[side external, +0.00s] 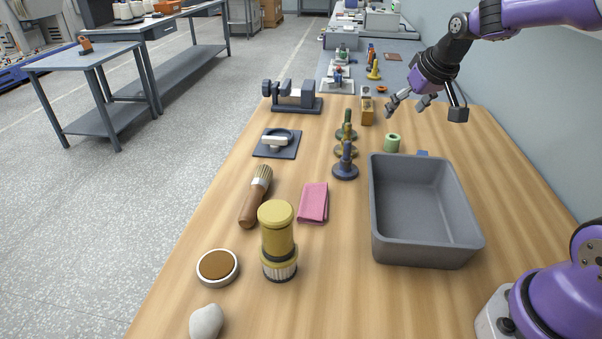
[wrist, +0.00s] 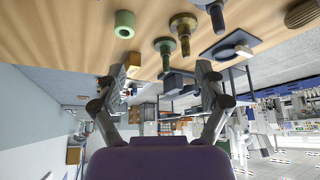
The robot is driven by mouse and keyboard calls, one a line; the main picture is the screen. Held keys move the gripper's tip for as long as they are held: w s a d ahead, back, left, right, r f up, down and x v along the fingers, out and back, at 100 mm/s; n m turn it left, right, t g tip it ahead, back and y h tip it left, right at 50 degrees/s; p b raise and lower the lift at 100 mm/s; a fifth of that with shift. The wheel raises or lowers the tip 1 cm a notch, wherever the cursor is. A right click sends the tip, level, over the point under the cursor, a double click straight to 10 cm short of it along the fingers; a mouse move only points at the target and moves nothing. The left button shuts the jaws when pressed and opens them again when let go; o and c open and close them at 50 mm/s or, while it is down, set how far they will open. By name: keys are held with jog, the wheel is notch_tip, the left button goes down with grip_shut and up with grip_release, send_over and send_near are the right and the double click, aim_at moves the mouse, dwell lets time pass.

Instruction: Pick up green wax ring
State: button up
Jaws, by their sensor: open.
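The green wax ring (side external: 392,143) stands on the wooden table behind the grey bin, a short hollow cylinder. In the wrist view the green ring (wrist: 124,23) is at the top, left of centre, with its dark hole showing. My gripper (side external: 408,104) is open and empty, held above the table behind the ring and apart from it. In the wrist view its two fingers (wrist: 161,75) are spread wide, with nothing between them.
The empty grey bin (side external: 385,222) stands in front of the ring. A row of spindles (side external: 346,165) stands left of it, and a yellow block (side external: 367,110) behind. A blue item (side external: 422,153) shows by the bin's far rim.

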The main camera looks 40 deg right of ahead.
jog(key=m, duration=0.1)
send_near(393, 138)
jog(key=f, duration=0.1)
jog(key=w+f, duration=0.1)
jog(key=shift+w+a+f+h, duration=0.2)
jog(key=shift+f+h, duration=0.1)
jog(key=shift+f, duration=0.1)
jog(key=shift+x, duration=3.05)
jog(key=shift+a, duration=0.1)
jog(key=c, duration=1.1)
